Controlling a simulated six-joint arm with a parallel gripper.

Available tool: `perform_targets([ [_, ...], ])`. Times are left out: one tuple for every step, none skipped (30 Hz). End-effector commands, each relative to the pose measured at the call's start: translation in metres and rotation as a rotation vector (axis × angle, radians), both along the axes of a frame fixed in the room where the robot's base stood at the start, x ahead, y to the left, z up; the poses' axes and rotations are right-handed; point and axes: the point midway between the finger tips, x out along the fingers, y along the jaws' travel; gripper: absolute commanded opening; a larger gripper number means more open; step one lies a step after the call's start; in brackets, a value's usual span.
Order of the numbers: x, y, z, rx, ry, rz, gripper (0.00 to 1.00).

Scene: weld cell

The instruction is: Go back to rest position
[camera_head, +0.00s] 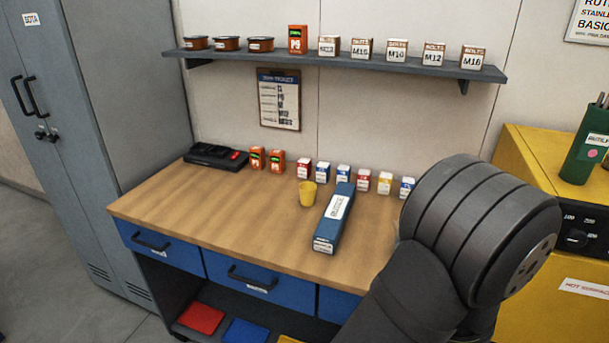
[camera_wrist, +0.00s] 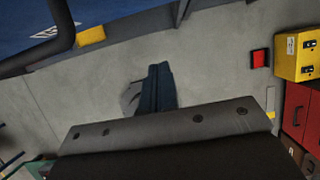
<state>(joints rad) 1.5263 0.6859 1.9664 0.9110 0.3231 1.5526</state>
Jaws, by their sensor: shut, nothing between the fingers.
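My gripper (camera_wrist: 160,74) shows in the wrist view as two dark fingers close together beyond the dark bolted wrist plate. It is shut and holds nothing. It points towards the bare grey floor (camera_wrist: 90,100). In the head view my thick grey arm fills the lower right, in front of the workbench's right end. My gripper does not show in that view.
The wooden workbench (camera_head: 180,205) holds a blue box (camera_head: 334,218), a yellow cup (camera_head: 307,194) and several small boxes. A shelf (camera_head: 230,56) hangs above. A yellow machine (camera_head: 540,150) stands right, a grey locker (camera_head: 130,120) left.

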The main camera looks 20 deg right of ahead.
Motion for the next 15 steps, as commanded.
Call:
perform_targets([
  [-0.008,0.007,0.0,0.001,-0.001,-0.005,0.0],
  [-0.012,0.011,0.0,0.0,0.0,-0.004,0.0],
  [-0.016,0.016,0.0,0.001,0.0,-0.005,0.0],
  [-0.02,0.02,0.0,0.001,0.0,-0.005,0.0],
  [-0.025,0.023,0.0,0.002,0.0,-0.006,0.0],
  [-0.029,0.029,0.0,0.001,0.0,-0.005,0.0],
  [-0.033,0.032,0.0,0.002,0.0,-0.006,0.0],
  [-0.037,0.036,0.0,0.001,0.0,-0.005,0.0],
  [-0.042,0.041,0.0,0.001,-0.001,-0.005,0.0],
  [-0.047,0.045,0.0,0.001,0.001,-0.005,0.0],
  [-0.051,0.05,0.0,0.002,0.0,-0.006,0.0],
  [-0.056,0.055,0.0,0.002,0.0,-0.006,0.0],
  [-0.06,0.059,0.0,0.002,0.0,-0.006,0.0],
  [-0.063,0.062,0.0,0.002,0.0,-0.006,0.0],
  [-0.068,0.067,0.0,0.001,0.001,-0.005,0.0],
])
